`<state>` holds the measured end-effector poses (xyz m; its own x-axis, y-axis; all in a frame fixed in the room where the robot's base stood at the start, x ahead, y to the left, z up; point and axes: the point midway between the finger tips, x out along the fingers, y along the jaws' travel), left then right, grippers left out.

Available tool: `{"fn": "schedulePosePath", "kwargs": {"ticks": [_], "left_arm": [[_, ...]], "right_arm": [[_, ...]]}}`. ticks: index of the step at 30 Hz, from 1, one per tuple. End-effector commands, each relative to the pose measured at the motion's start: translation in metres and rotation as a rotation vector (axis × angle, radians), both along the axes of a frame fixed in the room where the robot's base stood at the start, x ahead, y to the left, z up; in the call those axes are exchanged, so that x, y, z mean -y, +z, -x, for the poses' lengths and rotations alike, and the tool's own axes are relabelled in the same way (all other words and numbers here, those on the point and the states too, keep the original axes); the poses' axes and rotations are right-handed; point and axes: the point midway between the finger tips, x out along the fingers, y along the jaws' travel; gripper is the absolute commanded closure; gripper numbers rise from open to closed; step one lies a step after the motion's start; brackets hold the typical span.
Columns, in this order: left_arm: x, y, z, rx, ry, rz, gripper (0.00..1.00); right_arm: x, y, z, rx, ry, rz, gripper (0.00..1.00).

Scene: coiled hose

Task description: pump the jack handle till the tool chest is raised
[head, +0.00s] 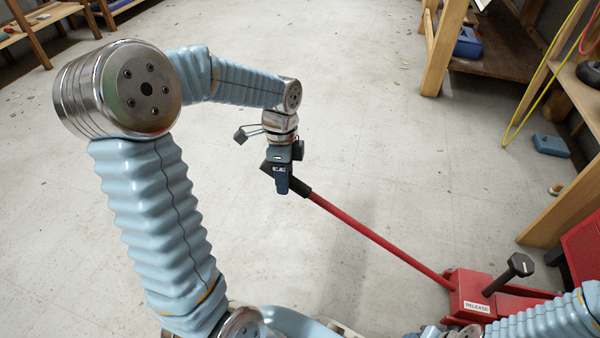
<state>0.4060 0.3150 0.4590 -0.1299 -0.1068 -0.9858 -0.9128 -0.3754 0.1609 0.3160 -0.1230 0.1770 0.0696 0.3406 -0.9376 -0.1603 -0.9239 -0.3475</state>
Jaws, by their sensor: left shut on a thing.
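My left gripper (283,182) is at the black grip (299,188) on the free end of the red jack handle (378,238), and is shut on it. The handle slopes down to the right from the gripper to the red jack (468,291) at the lower right. The jack has a label reading RELEASE and a black knob (520,265) on a short stem. Part of a red body at the right edge (584,250) may be the tool chest; most of it is cut off. My right arm shows at the lower right, but its gripper is out of view.
Bare pale floor lies around the handle and to its left. A wooden bench (445,45) with a blue box (467,42) under it stands at the upper right. A blue case (551,145) and a yellow hose (541,88) are at the right. Wooden shelving (28,38) is at the upper left.

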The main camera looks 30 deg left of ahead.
Motion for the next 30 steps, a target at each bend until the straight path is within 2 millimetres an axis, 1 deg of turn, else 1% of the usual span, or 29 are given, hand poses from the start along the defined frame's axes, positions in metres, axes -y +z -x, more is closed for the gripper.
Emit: {"fn": "schedulePosePath", "kwargs": {"ticks": [2,10,11,14,15,22,24,26,29,30], "left_arm": [[-0.001,-0.004,0.001,0.000,-0.001,0.008,1.00],[-0.001,-0.003,0.002,-0.002,-0.002,0.009,1.00],[-0.001,-0.003,0.002,-0.002,-0.002,0.009,0.59],[-0.001,-0.003,0.002,-0.001,-0.001,0.007,0.44],[-0.001,-0.003,0.001,-0.001,-0.001,0.007,0.41],[-0.001,-0.002,0.001,0.000,-0.001,0.007,0.41],[-0.002,0.001,0.001,0.001,0.000,0.006,0.41],[-0.002,0.007,0.000,0.002,-0.001,0.006,0.41],[-0.004,0.024,-0.003,0.003,-0.001,0.005,0.41],[-0.005,0.034,-0.004,0.003,-0.001,0.005,0.41]], "right_arm": [[0.000,-0.002,0.000,0.000,0.000,-0.001,0.57],[0.000,-0.001,0.000,0.000,0.000,-0.001,0.57],[0.000,-0.001,0.000,0.000,0.000,-0.001,0.57],[0.000,-0.001,0.000,0.000,0.000,-0.001,0.57],[0.000,-0.001,0.000,0.000,0.000,-0.001,0.57],[0.000,-0.001,0.000,0.000,0.000,-0.001,0.57],[0.000,0.000,0.000,0.000,0.000,0.000,0.57],[0.000,0.003,0.000,0.000,0.000,0.000,0.57],[0.000,0.008,0.000,0.001,0.000,0.001,0.57],[0.001,0.011,0.000,0.002,-0.001,0.001,0.57]]}}
